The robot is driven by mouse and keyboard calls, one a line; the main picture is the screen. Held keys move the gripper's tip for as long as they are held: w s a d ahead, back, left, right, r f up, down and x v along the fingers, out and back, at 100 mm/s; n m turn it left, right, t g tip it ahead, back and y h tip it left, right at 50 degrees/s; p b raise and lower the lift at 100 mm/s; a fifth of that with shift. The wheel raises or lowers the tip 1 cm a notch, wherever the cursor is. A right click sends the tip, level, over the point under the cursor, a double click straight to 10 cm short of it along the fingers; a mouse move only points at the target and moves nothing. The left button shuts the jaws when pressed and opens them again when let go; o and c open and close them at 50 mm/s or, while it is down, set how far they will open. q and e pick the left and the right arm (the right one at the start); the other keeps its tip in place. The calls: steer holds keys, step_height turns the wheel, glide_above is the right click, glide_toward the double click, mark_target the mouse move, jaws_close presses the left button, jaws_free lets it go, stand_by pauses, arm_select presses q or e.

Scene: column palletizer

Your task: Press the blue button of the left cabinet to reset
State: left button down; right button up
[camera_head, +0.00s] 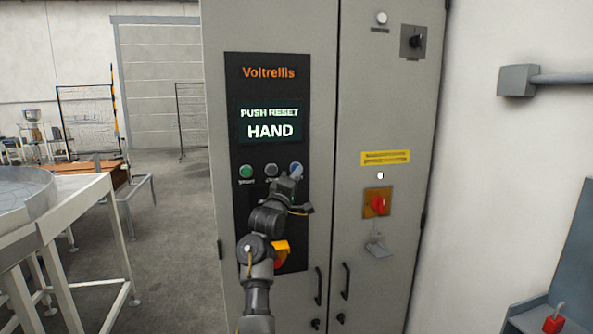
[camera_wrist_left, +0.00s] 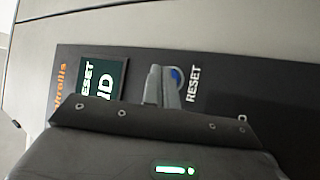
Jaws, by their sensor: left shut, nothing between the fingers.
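The left cabinet door (camera_head: 316,150) carries a black panel with a lit screen (camera_head: 270,121) reading "PUSH RESET" and "HAND". Below the screen is a row of buttons: a green one (camera_head: 246,171), a middle one (camera_head: 271,171) and the blue button (camera_head: 296,166) at the right. In the left wrist view the blue button (camera_wrist_left: 176,76) shows beside the "RESET" label, partly covered by my fingers. My left gripper (camera_head: 294,174) is shut and empty, its tips in front of the blue button. I cannot tell whether they touch it. My right gripper is not in view.
A red rotary switch (camera_head: 377,203) and a yellow label (camera_head: 385,157) are on the right door. A yellow and red control (camera_head: 282,252) is partly hidden behind my arm. A round-topped table (camera_head: 45,215) stands at left, with open floor between it and the cabinet.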

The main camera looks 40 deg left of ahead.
arm_select(q)
steer(key=shift+a, duration=0.15)
steer(key=shift+w+a, duration=0.2)
steer(key=shift+w+a, duration=0.2)
steer(key=shift+a, duration=0.05)
stand_by(0.8)
steer(key=shift+s+d+p, duration=0.35)
steer(key=shift+s+d, duration=0.1)
steer(key=shift+d, duration=0.2)
steer(key=s+d+p, duration=0.1)
steer(key=d, duration=0.1)
steer(key=s+d+p, duration=0.1)
steer(key=s+d, duration=0.1)
stand_by(0.6)
